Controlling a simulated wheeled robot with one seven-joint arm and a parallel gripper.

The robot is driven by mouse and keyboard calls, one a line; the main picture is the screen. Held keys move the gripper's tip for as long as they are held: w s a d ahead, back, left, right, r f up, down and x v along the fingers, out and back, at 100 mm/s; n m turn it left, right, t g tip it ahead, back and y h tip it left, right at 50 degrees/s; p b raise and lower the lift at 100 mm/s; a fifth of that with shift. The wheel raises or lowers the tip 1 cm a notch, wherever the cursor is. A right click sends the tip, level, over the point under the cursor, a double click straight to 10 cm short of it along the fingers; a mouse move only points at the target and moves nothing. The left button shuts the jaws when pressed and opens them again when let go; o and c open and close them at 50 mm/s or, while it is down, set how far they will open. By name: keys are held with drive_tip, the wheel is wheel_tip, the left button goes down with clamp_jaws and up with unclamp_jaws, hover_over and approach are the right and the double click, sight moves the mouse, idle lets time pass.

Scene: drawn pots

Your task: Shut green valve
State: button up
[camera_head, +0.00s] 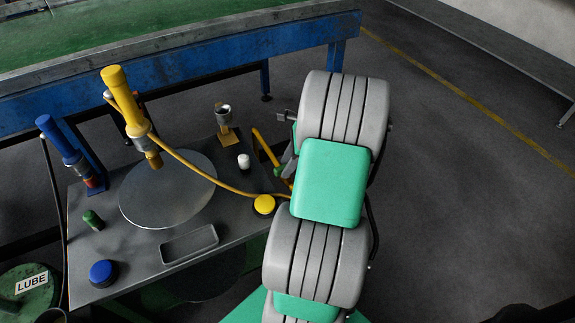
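I cannot tell for sure which thing is the green valve. Whether either is open or shut cannot be seen. My grey and green arm rises from the bottom centre and covers the area right of the worktable. My gripper cannot be made out; the arm links hide that area.
The worktable holds a yellow tool (123,98) with a yellow hose, a blue tool (58,140), a round metal plate (160,200), a shallow tray (189,245), a blue knob (102,273) and a yellow knob (264,204). A blue-framed bench (200,50) stands behind. Floor at right is clear.

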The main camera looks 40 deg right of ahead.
drive_tip(key=shift+c, duration=0.6)
clamp_jaws()
